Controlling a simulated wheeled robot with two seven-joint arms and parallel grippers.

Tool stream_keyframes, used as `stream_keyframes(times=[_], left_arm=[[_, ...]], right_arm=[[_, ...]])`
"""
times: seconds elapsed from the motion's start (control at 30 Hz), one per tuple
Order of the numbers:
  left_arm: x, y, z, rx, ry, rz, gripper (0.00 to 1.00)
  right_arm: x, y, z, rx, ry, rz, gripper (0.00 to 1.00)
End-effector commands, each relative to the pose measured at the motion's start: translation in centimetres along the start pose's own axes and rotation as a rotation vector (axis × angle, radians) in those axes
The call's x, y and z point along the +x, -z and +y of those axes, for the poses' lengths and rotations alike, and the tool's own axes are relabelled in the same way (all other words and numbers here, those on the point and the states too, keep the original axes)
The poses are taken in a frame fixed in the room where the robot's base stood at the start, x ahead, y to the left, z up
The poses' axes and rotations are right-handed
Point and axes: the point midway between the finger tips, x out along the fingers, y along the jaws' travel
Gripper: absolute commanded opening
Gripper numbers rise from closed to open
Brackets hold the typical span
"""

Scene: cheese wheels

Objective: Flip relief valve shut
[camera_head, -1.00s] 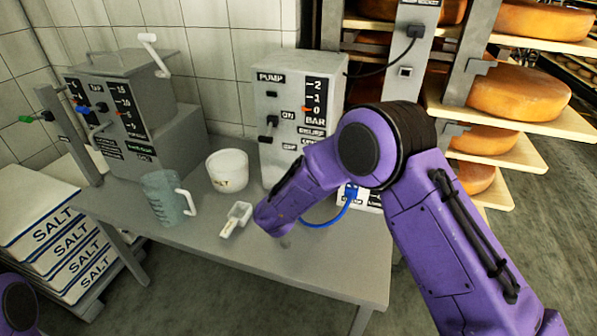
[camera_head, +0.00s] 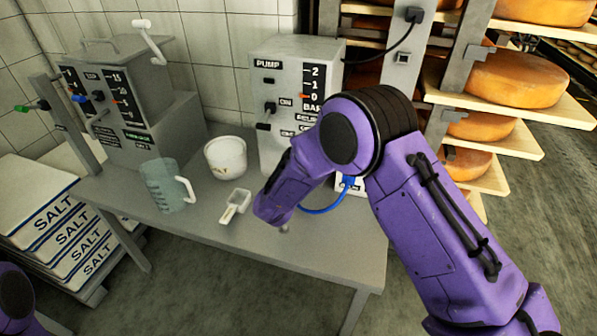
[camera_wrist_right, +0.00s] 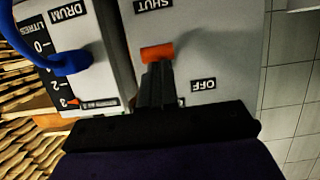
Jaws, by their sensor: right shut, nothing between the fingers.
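The grey pump box (camera_head: 278,80) stands at the back of the table in the head view. My right forearm covers its lower right part, where a relief label partly shows. In the right wrist view, turned upside down, an orange lever end (camera_wrist_right: 157,52) sits on the grey panel (camera_wrist_right: 215,45), between a SHUT label (camera_wrist_right: 153,5) and an OFF label (camera_wrist_right: 203,85). My right gripper (camera_wrist_right: 154,72) is shut and empty, its dark fingertips right at the orange piece; whether they touch is unclear. The head view hides this gripper. My left gripper is out of view.
A blue hose (camera_head: 325,209) runs beside my right forearm to a drum box (camera_wrist_right: 75,35). A scoop (camera_head: 236,206), white tub (camera_head: 226,158) and clear jug (camera_head: 167,187) stand on the table (camera_head: 290,262). Cheese shelves (camera_head: 530,106) rise at right.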

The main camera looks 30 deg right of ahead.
Motion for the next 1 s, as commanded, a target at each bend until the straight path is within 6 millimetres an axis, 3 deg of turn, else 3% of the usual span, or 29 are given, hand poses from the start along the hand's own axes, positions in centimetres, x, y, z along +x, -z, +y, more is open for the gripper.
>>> stream_keyframes(times=[0.17,0.37,0.43,0.7,1.0], left_arm=[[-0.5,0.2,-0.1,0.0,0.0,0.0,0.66],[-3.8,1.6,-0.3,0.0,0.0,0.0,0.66],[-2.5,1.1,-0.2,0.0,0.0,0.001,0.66],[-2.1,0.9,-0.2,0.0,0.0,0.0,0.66],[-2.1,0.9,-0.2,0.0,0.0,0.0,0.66]], right_arm=[[-0.5,0.3,-0.1,-0.001,0.0,0.0,0.0],[-3.9,1.4,-0.6,-0.003,0.002,-0.001,0.0],[-5.4,0.5,-0.7,0.0,0.003,0.001,0.0],[-11.2,0.9,-0.2,0.001,-0.005,0.002,0.0],[-13.3,1.0,-0.2,0.002,-0.007,0.0,0.0]])
